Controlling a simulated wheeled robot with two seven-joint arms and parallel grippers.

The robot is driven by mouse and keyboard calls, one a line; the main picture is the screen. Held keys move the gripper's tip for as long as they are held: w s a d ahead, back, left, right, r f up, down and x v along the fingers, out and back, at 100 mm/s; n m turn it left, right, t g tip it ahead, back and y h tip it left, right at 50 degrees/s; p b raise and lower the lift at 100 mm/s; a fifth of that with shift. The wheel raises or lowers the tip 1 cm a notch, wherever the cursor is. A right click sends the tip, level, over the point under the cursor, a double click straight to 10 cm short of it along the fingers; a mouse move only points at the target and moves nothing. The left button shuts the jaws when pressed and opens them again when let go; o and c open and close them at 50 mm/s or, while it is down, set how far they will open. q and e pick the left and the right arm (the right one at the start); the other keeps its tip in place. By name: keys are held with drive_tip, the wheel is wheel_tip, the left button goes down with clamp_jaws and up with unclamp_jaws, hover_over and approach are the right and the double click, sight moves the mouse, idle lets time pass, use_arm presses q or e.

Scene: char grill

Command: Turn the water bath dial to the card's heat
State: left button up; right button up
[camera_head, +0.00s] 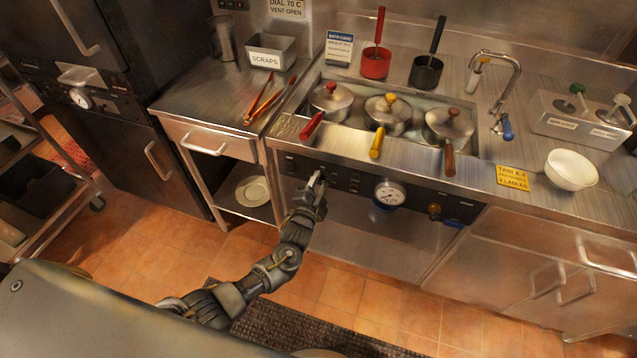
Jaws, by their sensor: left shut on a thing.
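The water bath (361,94) is set in the steel counter and holds several lidded pots. Its dark control panel (345,178) runs along the counter front. My left gripper (318,180) is at the left part of this panel, shut on the water bath dial, which the fingers mostly hide. I cannot read the dial's setting. A round white gauge (389,194) sits on the panel to the right of the gripper. The blue and white bath card (339,48) stands behind the bath, its small print blurred. My right gripper is not in view.
Pot handles, one red (312,125) and one yellow (376,145), stick out over the counter edge above the panel. A yellow-brown knob (434,210) is further right.

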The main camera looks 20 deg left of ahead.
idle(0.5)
use_arm(q)
drive_tip(key=o, duration=1)
drive_tip(key=s+b, duration=0.1)
drive_tip(key=s, duration=1)
drive_tip(key=shift+a, duration=0.35)
drive_tip(key=shift+w, duration=0.1)
